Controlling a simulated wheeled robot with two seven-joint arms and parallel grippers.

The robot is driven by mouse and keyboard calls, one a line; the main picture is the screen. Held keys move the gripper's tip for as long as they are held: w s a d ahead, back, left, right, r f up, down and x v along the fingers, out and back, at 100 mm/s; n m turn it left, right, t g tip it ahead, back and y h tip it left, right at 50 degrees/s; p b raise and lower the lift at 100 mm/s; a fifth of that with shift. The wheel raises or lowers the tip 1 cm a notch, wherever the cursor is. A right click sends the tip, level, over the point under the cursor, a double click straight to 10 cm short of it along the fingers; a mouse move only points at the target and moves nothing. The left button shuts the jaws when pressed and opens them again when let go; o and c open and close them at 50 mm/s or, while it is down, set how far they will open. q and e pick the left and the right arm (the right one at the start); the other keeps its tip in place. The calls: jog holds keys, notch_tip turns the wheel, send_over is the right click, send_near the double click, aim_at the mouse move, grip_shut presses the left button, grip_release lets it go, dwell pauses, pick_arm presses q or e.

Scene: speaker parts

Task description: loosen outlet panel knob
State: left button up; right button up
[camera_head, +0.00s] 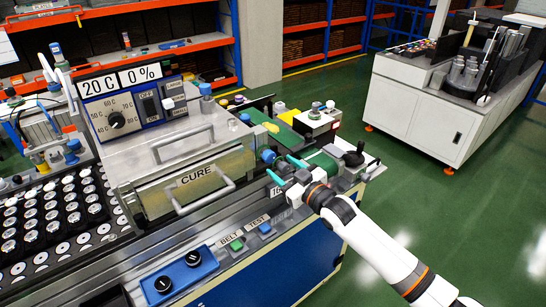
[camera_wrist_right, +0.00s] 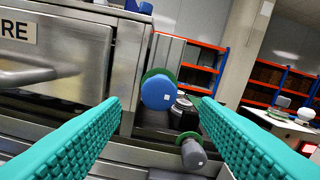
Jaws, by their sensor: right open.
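A round blue knob (camera_head: 268,156) sticks out at the right end of the steel CURE oven (camera_head: 197,178). In the right wrist view the blue knob (camera_wrist_right: 158,92) has a green ring behind it and a small white square on its face. My right gripper (camera_head: 286,171) is open, its teal fingers pointing toward this knob. In the right wrist view, the knob lies between and beyond the fingertips (camera_wrist_right: 160,105), with no visible contact. A smaller grey knob (camera_wrist_right: 193,153), also with a green ring, sits lower right. My left gripper is not in view.
The oven's door handle (camera_head: 198,195) projects toward the front. A blue plate with two black dials (camera_head: 179,276) and green and blue buttons (camera_head: 237,244) are on the front ledge. A tray of round parts (camera_head: 62,215) lies left. Green floor (camera_head: 450,215) is free at right.

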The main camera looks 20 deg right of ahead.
aim_at(272, 160)
jog(key=x, duration=0.4)
jog(key=shift+w+a+r+p, duration=0.1)
jog(key=shift+w+a+p, duration=0.1)
jog(key=shift+p, duration=0.1)
jog(key=shift+w, duration=0.2)
jog(key=c, duration=1)
jog(key=shift+o, duration=0.2)
jog(key=shift+n, duration=0.3)
